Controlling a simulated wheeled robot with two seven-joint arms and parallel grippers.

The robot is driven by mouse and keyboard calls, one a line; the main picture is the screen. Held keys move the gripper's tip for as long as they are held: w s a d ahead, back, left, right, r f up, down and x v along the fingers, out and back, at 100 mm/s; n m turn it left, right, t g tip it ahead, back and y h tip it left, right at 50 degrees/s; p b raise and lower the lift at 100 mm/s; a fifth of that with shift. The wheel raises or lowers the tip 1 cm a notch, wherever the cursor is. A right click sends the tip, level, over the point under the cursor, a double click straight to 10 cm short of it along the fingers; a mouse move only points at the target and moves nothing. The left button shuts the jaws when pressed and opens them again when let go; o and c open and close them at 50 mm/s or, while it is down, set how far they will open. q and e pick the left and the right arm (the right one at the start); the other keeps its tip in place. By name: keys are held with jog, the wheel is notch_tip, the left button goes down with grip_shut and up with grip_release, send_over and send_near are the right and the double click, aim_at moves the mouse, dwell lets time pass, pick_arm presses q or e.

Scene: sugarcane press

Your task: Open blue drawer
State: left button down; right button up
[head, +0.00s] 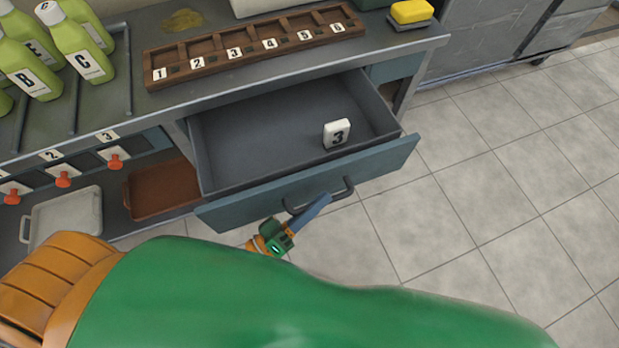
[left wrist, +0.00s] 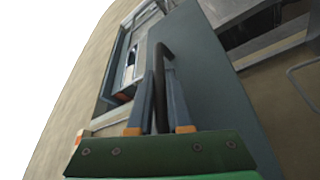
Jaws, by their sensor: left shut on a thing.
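The blue drawer (head: 300,192) stands pulled out from under the metal counter, and its grey inside shows. A white block marked 3 (head: 337,134) stands inside it towards the right. The dark bar handle (head: 338,190) is on the drawer's front. My left gripper (head: 318,207) is shut on this handle. In the left wrist view the two fingers (left wrist: 160,105) lie on either side of the dark handle (left wrist: 163,70), in front of the blue drawer front (left wrist: 210,90). My right gripper is not in view.
A wooden rack (head: 255,45) with numbered slots and several green bottles (head: 80,45) stand on the counter. A yellow sponge (head: 411,11) is at the back right. A brown tray (head: 162,188) and a pale tray (head: 65,217) are left of the drawer. Tiled floor at right is clear.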

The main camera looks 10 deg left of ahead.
pick_arm(q)
jog(key=shift+s+d, duration=0.35)
jog(key=shift+s, duration=0.2)
jog(key=c, duration=0.8)
grip_release()
jog(key=shift+c, duration=0.2)
jog(key=b+v, duration=0.1)
jog(key=v, duration=0.6)
